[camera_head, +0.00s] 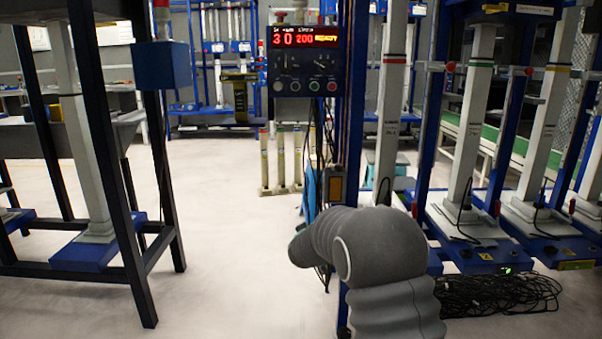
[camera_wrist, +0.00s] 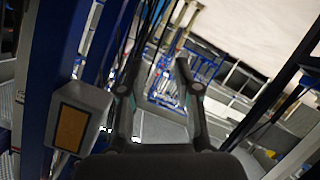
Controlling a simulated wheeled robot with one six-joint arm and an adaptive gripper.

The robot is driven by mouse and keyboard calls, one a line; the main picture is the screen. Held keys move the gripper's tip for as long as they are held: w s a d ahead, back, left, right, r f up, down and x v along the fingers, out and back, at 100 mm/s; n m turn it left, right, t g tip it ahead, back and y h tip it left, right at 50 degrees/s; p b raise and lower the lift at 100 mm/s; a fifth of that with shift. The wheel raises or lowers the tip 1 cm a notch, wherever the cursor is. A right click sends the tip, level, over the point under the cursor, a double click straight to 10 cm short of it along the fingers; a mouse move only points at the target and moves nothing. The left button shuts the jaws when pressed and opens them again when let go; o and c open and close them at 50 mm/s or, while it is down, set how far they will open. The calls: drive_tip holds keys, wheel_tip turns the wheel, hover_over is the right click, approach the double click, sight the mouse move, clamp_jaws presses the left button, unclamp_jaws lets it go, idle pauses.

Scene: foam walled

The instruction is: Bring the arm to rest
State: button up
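My arm (camera_head: 385,255) is grey, rises at the lower middle of the head view and bends over to the left, in front of a blue post. My gripper is not clearly seen there. In the wrist view my gripper (camera_wrist: 156,72) has its two dark fingers spread apart, with nothing visible between them. The wrist view is tilted, and a grey box with an orange face (camera_wrist: 72,118) is close to the left of the fingers.
A control panel with a red display (camera_head: 304,60) is mounted on the blue post behind my arm. A black-legged frame (camera_head: 110,170) stands at left. Blue-based test stands (camera_head: 475,240) and a heap of black cables (camera_head: 500,294) are at right. Pale floor (camera_head: 235,230) is clear at centre left.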

drive_tip(key=s+d+r+g+y+p, duration=0.1)
drive_tip(key=s+d+r+g+y, duration=0.1)
drive_tip(key=s+r, duration=0.75)
drive_tip(key=s+d+r+g+y+p, duration=0.1)
drive_tip(key=s+d+r+y+p, duration=0.1)
drive_tip(key=s+r, duration=0.8)
drive_tip(key=s+d+f+m+g+h+p, duration=0.1)
drive_tip(key=s+d+f, duration=0.1)
drive_tip(key=s, duration=0.9)
drive_tip(key=s+d+f+m+g+p, duration=0.1)
drive_tip(key=s+d, duration=0.3)
drive_tip(key=s, duration=0.7)
drive_tip(key=s+d+f+m+g+h, duration=0.1)
drive_tip(key=s+d+f+m+g, duration=0.1)
drive_tip(key=s, duration=0.9)
drive_tip(key=shift+s+d+f+m+g+h+p, duration=0.3)
drive_tip(key=shift+s+d+f+m+g+p, duration=0.15)
drive_tip(key=shift+g, duration=0.25)
